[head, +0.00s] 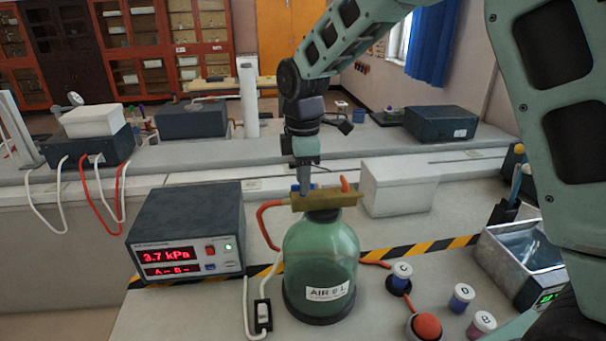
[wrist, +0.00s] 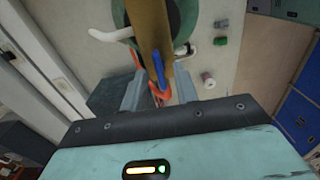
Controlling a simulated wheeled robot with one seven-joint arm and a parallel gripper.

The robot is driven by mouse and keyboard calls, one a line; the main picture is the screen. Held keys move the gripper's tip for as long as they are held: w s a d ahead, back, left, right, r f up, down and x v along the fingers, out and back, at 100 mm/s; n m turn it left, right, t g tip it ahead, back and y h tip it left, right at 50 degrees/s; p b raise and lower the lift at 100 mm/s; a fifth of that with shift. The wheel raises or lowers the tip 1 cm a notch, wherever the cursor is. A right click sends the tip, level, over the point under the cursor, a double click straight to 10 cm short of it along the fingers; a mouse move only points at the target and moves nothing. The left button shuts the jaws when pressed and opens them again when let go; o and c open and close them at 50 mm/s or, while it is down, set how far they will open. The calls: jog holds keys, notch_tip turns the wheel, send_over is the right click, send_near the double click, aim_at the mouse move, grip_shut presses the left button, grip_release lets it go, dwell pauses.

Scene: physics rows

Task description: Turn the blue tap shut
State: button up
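The blue tap (head: 295,188) sits on the brass block (head: 336,200) on top of the green bottle (head: 321,255), which has an "AIR" label. An orange-red tap (head: 345,184) is further right on the block. My gripper (head: 305,186) points down at the blue tap and partly hides it. In the wrist view the two fingers of my gripper (wrist: 160,76) are apart, with the blue tap (wrist: 158,72) showing between them, a gap visible on either side. I cannot tell whether a finger touches it.
A pressure box (head: 187,230) reads 3.7 kPa at left. A red hose (head: 263,222) and white cable run beside the bottle.

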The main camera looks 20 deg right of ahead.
jog(key=shift+f, duration=0.25)
grip_shut()
